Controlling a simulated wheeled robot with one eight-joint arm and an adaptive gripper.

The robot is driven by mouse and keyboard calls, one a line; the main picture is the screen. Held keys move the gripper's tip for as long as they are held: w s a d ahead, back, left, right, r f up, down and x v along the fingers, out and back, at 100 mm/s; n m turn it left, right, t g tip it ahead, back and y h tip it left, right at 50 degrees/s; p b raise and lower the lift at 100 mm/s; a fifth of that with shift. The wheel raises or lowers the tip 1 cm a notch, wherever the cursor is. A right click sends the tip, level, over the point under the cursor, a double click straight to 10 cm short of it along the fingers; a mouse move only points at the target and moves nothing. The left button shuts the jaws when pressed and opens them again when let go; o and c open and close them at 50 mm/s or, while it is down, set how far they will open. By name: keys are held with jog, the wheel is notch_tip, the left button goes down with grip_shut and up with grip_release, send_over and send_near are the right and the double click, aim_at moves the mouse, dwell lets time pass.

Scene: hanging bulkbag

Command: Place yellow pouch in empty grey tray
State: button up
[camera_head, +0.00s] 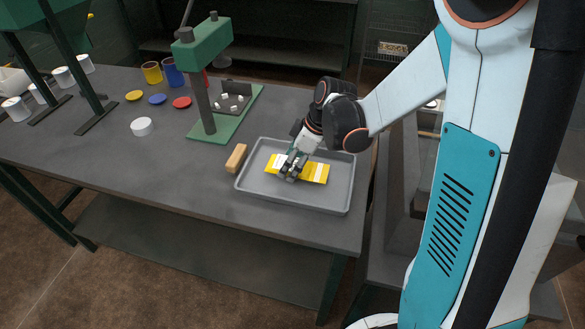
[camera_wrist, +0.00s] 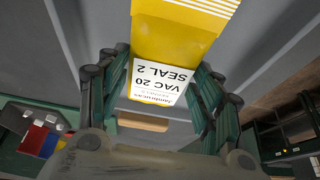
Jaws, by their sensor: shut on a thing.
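The yellow pouch (camera_head: 314,171) is in the grey tray area in the head view, with a white label. It also shows in the wrist view (camera_wrist: 175,40), its label reading "VAC 20 SEAL 2". My gripper (camera_head: 290,174) is shut on the pouch, its fingers on both sides of the labelled end. The grey tray (camera_head: 318,205) lies on the table at its right end and holds nothing else that I can see. The pouch is over the tray floor; whether it touches the floor I cannot tell. My gripper hides part of the pouch.
A wooden block (camera_head: 236,158) lies just left of the tray. A green press stand (camera_head: 207,100) stands behind it. The table front (camera_head: 150,180) is clear.

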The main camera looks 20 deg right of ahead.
aim_at(309, 169)
jog(key=shift+f, duration=0.75)
jog(key=shift+f, duration=0.1)
jog(key=o, duration=1.1)
jog(key=p+v, duration=0.4)
jog(key=v, duration=0.8)
